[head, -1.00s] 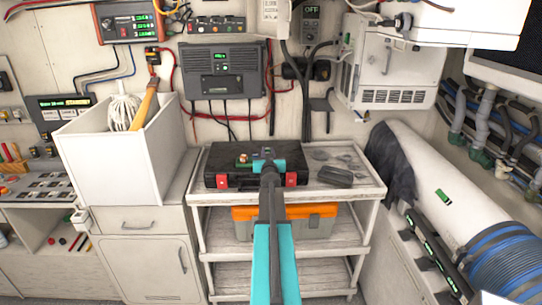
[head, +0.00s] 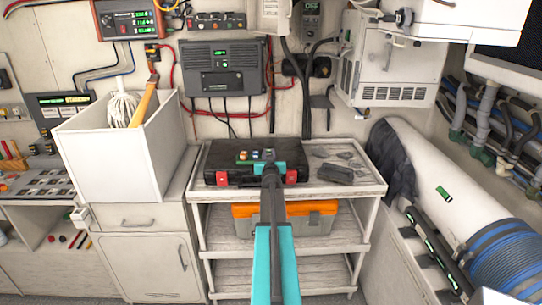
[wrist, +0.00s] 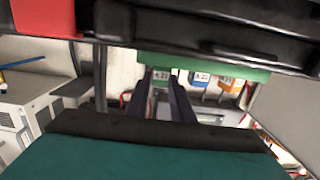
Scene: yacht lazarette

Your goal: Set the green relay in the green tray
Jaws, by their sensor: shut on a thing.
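My gripper (head: 268,162) is at the front edge of the black case on the cart's top shelf. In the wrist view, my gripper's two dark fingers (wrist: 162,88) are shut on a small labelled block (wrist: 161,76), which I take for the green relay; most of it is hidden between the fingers. To its right are a blue labelled block (wrist: 199,79) and an orange one (wrist: 229,84), lined up along a green strip (wrist: 205,66). I cannot tell whether the strip is the green tray. Small coloured blocks (head: 243,156) also show on the case in the head view.
The black case (head: 225,161) with red latches fills the left of the cart top (head: 362,188). A dark flat object (head: 335,173) lies to its right. An orange-lidded toolbox (head: 322,208) is on the shelf below. A white bin (head: 110,160) stands left.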

